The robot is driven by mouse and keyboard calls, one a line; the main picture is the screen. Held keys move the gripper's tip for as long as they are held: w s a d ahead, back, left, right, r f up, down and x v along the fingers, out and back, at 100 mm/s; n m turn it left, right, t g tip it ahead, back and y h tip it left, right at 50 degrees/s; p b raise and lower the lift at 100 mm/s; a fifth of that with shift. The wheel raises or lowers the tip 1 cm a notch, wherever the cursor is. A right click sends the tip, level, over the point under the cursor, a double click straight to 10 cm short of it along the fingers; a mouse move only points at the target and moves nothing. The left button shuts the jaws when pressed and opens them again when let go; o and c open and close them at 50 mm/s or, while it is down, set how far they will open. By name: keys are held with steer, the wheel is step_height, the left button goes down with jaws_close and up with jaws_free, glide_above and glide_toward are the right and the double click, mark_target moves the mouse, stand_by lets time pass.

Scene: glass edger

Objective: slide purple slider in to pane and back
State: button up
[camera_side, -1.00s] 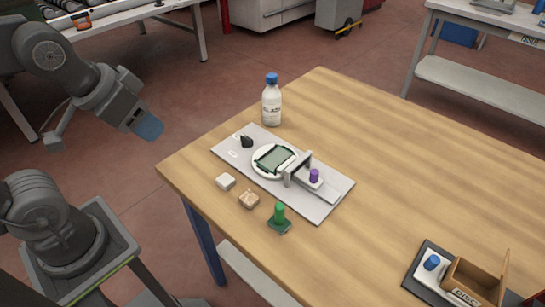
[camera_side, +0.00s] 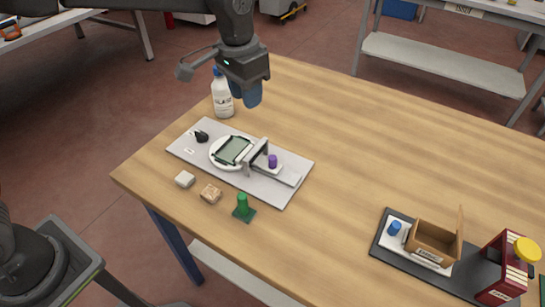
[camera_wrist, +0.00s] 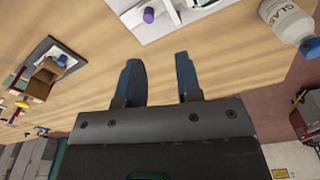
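The purple slider knob (camera_side: 272,161) stands on a light slide bar at the right part of a grey base plate (camera_side: 283,195). A green glass pane (camera_side: 233,150) lies on a round white disc (camera_side: 217,163), left of a grey bracket (camera_side: 256,155) that stands between pane and knob. My gripper (camera_side: 246,98) is above the table behind the plate, apart from the knob. In the wrist view its two blue fingers (camera_wrist: 159,80) are spread with nothing between them. The purple knob (camera_wrist: 149,15) shows at the top edge there.
A bottle with a blue cap (camera_side: 222,98) stands behind the plate, close to my gripper. An open cardboard box (camera_side: 434,243) stands at right. The middle table is clear.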

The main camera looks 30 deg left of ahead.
steer(key=g, duration=0.1)
glide_toward(273, 157)
steer(key=shift+m, duration=0.4)
step_height(273, 157, down, 10)
steer(key=shift+f, duration=0.25)
jaws_close()
